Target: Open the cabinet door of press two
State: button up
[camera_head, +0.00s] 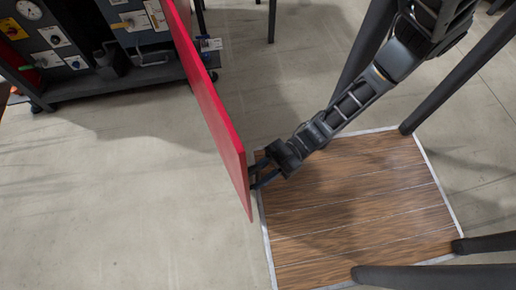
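A tall red door panel (212,112) stands upright and runs from the top of the head view down to the middle, seen at a steep angle. I cannot tell from this view whether it belongs to press two, and its hinge side and any handle are not clear. My gripper (252,178) is at the panel's lower right end, close against its right-hand face. Its two fingers look spread apart with a gap between them. I cannot tell whether the tips touch the panel, and nothing shows between them.
A dark workbench or panel unit (85,65) with gauges, switches and a black box stands at the upper left. A wooden floor platform (350,205) with pale edges lies below my arm. The grey concrete floor (110,205) left of the door is clear.

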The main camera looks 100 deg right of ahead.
jog(key=shift+o, duration=0.3)
jog(key=shift+r, duration=0.1)
jog(key=v, duration=0.7)
jog(key=shift+s+d, duration=0.2)
jog(key=shift+s, duration=0.15)
